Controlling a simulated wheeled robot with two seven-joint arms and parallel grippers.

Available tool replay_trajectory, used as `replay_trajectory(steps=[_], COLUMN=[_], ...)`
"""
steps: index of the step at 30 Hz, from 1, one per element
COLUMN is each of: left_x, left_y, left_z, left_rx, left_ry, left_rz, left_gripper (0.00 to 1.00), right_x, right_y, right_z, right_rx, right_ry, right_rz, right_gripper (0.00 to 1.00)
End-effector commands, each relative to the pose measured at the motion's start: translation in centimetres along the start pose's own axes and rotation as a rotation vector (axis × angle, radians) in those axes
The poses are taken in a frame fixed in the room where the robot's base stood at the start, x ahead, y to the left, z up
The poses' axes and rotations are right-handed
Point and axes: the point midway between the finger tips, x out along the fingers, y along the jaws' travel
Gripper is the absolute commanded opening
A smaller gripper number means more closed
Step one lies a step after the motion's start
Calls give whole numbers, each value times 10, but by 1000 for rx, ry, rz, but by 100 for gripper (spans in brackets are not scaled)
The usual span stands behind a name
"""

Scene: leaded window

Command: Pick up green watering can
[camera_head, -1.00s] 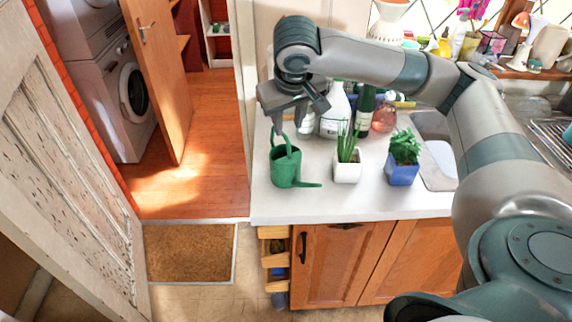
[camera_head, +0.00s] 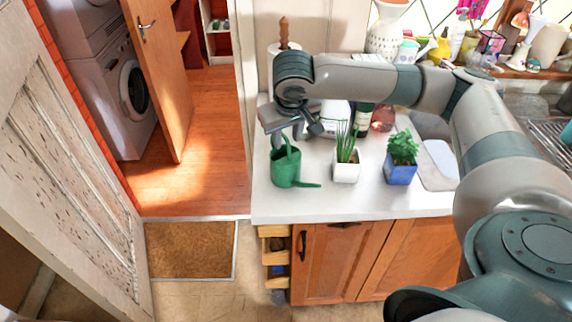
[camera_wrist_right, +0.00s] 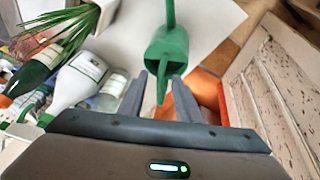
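The green watering can (camera_head: 286,168) stands upright at the left end of the white counter, its spout pointing right. In the right wrist view the can (camera_wrist_right: 170,45) shows from above, with its handle (camera_wrist_right: 162,85) between the two fingers. My right gripper (camera_head: 288,143) is at the top of the can, over the handle. In the wrist view the gripper (camera_wrist_right: 160,90) is open, with a finger on each side of the handle and gaps visible. My left gripper is not in view.
A white-potted plant (camera_head: 346,166) and a blue-potted plant (camera_head: 401,160) stand right of the can. Bottles (camera_head: 335,118) stand behind, partly hidden by my arm. The counter's front edge (camera_head: 350,216) is bare.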

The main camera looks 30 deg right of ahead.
Motion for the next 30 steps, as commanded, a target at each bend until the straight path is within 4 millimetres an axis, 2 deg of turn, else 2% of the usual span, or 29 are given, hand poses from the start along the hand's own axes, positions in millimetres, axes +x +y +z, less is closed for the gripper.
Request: replay_trajectory(steps=[10,14,30], left_x=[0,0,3], left_y=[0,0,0], left_z=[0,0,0], left_rx=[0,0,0], left_ry=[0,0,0], left_rz=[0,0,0], left_gripper=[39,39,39], right_x=[0,0,-6], right_y=[0,0,0], right_z=[0,0,-3], right_rx=[0,0,1], right_ry=[0,0,3], right_rz=[0,0,-1], right_gripper=[31,0,0])
